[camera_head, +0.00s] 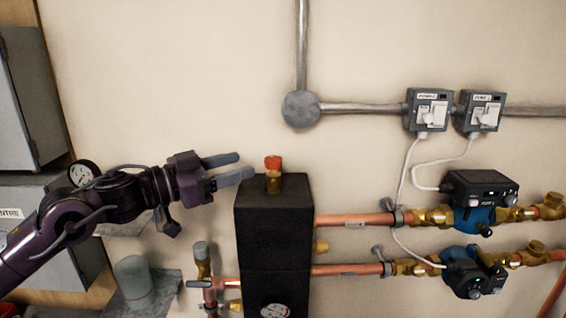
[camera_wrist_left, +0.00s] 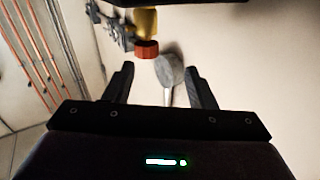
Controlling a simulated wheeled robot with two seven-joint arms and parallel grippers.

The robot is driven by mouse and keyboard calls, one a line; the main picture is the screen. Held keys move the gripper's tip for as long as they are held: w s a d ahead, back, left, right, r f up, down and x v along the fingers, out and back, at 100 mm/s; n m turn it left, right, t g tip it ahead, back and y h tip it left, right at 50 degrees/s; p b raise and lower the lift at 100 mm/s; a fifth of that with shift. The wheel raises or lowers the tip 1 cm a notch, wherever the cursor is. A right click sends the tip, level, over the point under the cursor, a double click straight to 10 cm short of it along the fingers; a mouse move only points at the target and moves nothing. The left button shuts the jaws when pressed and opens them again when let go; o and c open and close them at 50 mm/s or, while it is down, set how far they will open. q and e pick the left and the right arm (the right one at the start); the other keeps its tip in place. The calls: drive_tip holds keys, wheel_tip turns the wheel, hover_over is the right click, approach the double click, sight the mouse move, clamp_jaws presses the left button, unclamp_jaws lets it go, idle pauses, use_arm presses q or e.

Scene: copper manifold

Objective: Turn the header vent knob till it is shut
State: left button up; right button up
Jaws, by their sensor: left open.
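The header vent knob (camera_head: 273,162) is a small red cap on a brass fitting (camera_head: 273,183). It stands on top of the black header block (camera_head: 273,235) in the head view. My left gripper (camera_head: 246,166) is open and empty, with its fingers pointing right at the knob, just short of it on the left. In the left wrist view the red knob (camera_wrist_left: 146,49) hangs from the brass stem (camera_wrist_left: 146,22), beyond the fingertips and between their lines. My left gripper (camera_wrist_left: 165,78) shows both fingers apart there. My right gripper is not in view.
Copper pipes (camera_head: 353,220) run right from the block to two blue pumps (camera_head: 474,216). Two grey switch boxes (camera_head: 427,110) and a round conduit box (camera_head: 300,108) are on the wall above. A shelf with a greenish cup (camera_head: 133,280) stands lower left. The wall above the knob is clear.

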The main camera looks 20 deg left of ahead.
sight(270, 158)
use_arm(q)
drive_tip(key=shift+s+d+f+n+y, duration=0.15)
drive_tip(key=shift+d, duration=0.2)
drive_tip(key=shift+s+d+f+n+y, duration=0.1)
drive_tip(key=shift+s+d+n+y, duration=0.05)
drive_tip(key=shift+d, duration=0.2)
drive_tip(key=shift+s+d+r, duration=0.1)
drive_tip(key=shift+s+d, duration=0.05)
drive_tip(key=shift+r, duration=0.15)
drive_tip(key=p, duration=0.1)
drive_tip(key=w+d+p, duration=0.1)
drive_tip(key=shift+w+d+r+p, duration=0.15)
drive_tip(key=shift+d+r+p, duration=0.1)
drive_tip(key=shift+p, duration=0.1)
drive_tip(key=p+x, duration=0.2)
drive_tip(key=x, duration=0.2)
drive_tip(key=shift+w+d+f, duration=0.1)
drive_tip(key=shift+w+f, duration=0.1)
drive_tip(key=shift+w, duration=0.1)
drive_tip(key=shift+w+d+f, duration=0.15)
drive_tip(key=shift+w+d, duration=0.1)
drive_tip(key=shift+d, duration=0.05)
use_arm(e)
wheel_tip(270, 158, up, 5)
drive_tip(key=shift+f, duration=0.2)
